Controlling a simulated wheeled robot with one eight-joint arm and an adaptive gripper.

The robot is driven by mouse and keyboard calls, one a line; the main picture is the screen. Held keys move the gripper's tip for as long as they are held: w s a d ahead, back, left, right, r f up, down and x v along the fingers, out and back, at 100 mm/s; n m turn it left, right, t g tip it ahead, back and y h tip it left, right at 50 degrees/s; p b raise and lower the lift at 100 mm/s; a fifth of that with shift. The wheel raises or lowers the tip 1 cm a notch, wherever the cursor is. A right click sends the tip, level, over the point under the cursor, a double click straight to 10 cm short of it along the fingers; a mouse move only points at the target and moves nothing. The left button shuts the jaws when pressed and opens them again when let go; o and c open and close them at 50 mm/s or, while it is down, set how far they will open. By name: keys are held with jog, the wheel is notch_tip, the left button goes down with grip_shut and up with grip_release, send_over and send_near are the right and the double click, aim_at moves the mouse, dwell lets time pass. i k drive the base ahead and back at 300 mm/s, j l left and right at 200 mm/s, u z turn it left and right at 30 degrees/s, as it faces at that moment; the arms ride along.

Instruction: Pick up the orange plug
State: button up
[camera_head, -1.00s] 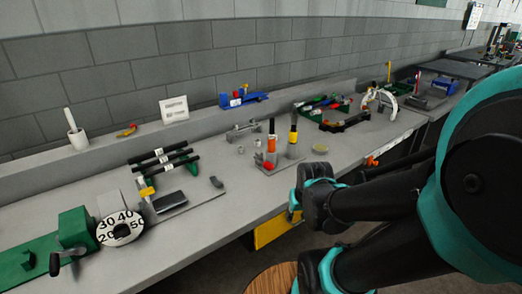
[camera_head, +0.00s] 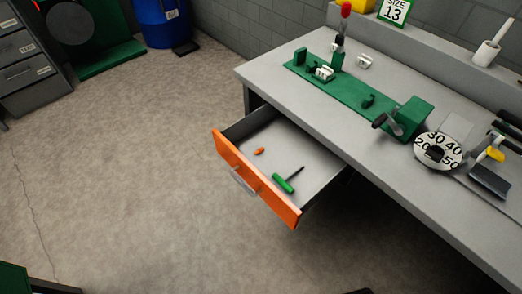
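A small orange plug (camera_head: 260,151) lies on the floor of an open drawer (camera_head: 320,166) under the workbench, toward its left side. The drawer has an orange front (camera_head: 249,180) with a grey handle. A green T-handled tool (camera_head: 284,184) with a dark shaft lies in the same drawer, to the right of the plug and apart from it. My gripper is not in view; only a small dark shape shows at the bottom edge.
The grey workbench (camera_head: 290,97) carries a green fixture (camera_head: 345,98), a numbered dial (camera_head: 438,150) and a white holder (camera_head: 485,54). Grey cabinets (camera_head: 30,62) and a blue barrel (camera_head: 160,22) stand at the back left. The floor (camera_head: 130,170) left of the drawer is clear.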

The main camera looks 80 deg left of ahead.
aim_at(259, 151)
jog(key=u, duration=0.4)
jog(key=j+u, duration=0.1)
jog(key=u, duration=0.3)
jog(key=k+j+u, duration=0.1)
jog(key=u, duration=0.7)
jog(key=j+u, duration=0.1)
jog(key=u, duration=0.3)
